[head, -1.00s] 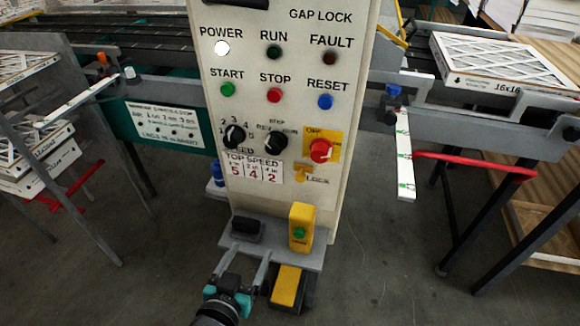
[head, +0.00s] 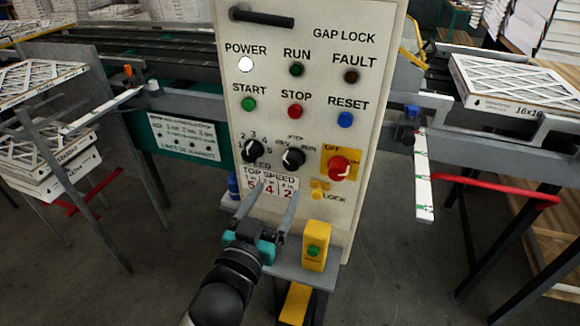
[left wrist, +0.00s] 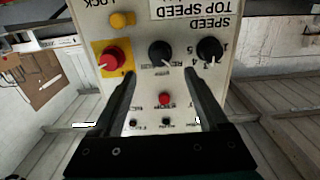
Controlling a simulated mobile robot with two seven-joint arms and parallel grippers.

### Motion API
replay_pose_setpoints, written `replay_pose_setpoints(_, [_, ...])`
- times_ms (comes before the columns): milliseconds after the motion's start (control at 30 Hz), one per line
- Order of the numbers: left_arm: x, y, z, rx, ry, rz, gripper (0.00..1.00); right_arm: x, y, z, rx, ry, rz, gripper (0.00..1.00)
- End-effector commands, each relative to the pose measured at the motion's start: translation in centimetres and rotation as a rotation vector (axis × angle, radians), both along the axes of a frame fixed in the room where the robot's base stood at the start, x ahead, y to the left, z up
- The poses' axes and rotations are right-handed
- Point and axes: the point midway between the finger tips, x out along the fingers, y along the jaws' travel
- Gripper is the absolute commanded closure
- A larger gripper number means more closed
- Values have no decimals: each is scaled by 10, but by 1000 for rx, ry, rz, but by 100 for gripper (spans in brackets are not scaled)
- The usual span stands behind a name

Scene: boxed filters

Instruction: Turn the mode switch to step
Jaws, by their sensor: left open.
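The mode switch (head: 293,159) is a black rotary knob on the pale control panel, with small labels around it, of which STEP above is faintly readable. A similar black speed knob (head: 252,151) is to its left. In the left wrist view, upside down, the mode switch (left wrist: 161,54) shows between and beyond the fingers. My left gripper (head: 275,190) is open and empty, in front of the TOP SPEED label (head: 270,184), below the two knobs and apart from the mode switch. My right gripper is not in view.
A red knob on a yellow plate (head: 340,167) sits right of the mode switch, with a yellow lock tab (head: 320,190) below. A yellow box with a green button (head: 315,246) stands on the grey shelf below. Red, green and blue buttons are above the knobs.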

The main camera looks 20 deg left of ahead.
Motion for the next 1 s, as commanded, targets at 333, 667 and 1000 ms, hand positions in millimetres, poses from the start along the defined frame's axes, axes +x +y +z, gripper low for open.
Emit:
replay_pose_setpoints(333, [52, -2, 0, 2, -2, -1, 23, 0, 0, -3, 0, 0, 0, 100])
replay_pose_setpoints(667, [87, -3, -1, 2, 1, 0, 23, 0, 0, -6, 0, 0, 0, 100])
replay_pose_setpoints(1000, [92, -3, -1, 1, 2, 0, 23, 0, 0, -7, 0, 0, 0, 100])
